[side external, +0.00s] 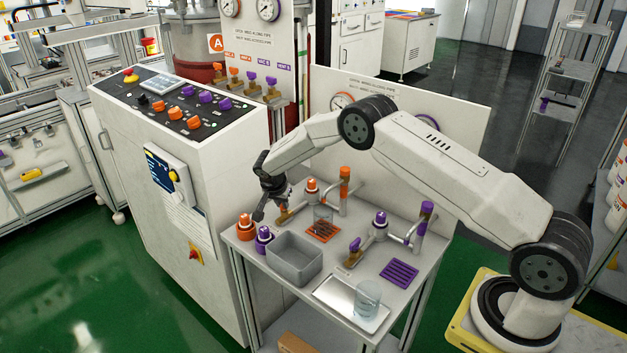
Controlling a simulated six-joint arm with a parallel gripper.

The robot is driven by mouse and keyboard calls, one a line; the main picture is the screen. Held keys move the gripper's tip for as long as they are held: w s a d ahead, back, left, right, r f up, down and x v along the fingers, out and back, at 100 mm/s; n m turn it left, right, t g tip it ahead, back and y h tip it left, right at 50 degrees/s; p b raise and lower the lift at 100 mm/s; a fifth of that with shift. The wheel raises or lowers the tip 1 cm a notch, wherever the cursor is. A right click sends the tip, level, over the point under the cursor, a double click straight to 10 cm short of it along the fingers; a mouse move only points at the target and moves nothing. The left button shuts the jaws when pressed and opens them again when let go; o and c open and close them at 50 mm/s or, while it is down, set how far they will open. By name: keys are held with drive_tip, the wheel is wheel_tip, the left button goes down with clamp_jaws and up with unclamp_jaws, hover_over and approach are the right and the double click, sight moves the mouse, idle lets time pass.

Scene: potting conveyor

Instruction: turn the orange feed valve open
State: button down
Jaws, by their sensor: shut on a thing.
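The orange feed valve (283,216) is on the left of the small grey work table, on the orange pipe line; its brass-coloured lower part shows. My gripper (277,204) comes down over it from above and is shut on its handle, which the jaws mostly hide. I cannot tell the handle's angle. An orange-capped fitting (311,187) and an orange-topped upright pipe (345,173) stand behind and to the right. A clear beaker (322,213) stands on the orange grate (323,232) near the valve.
A purple valve (355,246) and purple grate (399,273) are to the right. A grey bin (294,262), orange bottle (245,228) and purple bottle (263,240) are at the front left. Another beaker (367,296) stands on a tray (338,293). A control cabinet (180,140) borders the left.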

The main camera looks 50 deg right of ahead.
drive_tip(key=m, duration=0.1)
drive_tip(key=m+g, duration=0.1)
drive_tip(key=m, duration=0.2)
drive_tip(key=shift+w+a+f+g, duration=0.15)
drive_tip(key=shift+f+g, duration=0.15)
drive_tip(key=shift+g, duration=0.1)
drive_tip(key=c, duration=0.7)
unclamp_jaws()
drive_tip(key=shift+o, duration=0.2)
drive_tip(key=shift+r, duration=0.1)
drive_tip(key=shift+w+r, duration=0.1)
drive_tip(key=shift+r, duration=0.05)
drive_tip(key=shift+a+r, duration=0.2)
drive_tip(key=shift+r, duration=0.35)
drive_tip(key=v, duration=0.6)
drive_tip(key=shift+a, duration=0.15)
drive_tip(key=shift+r, duration=0.1)
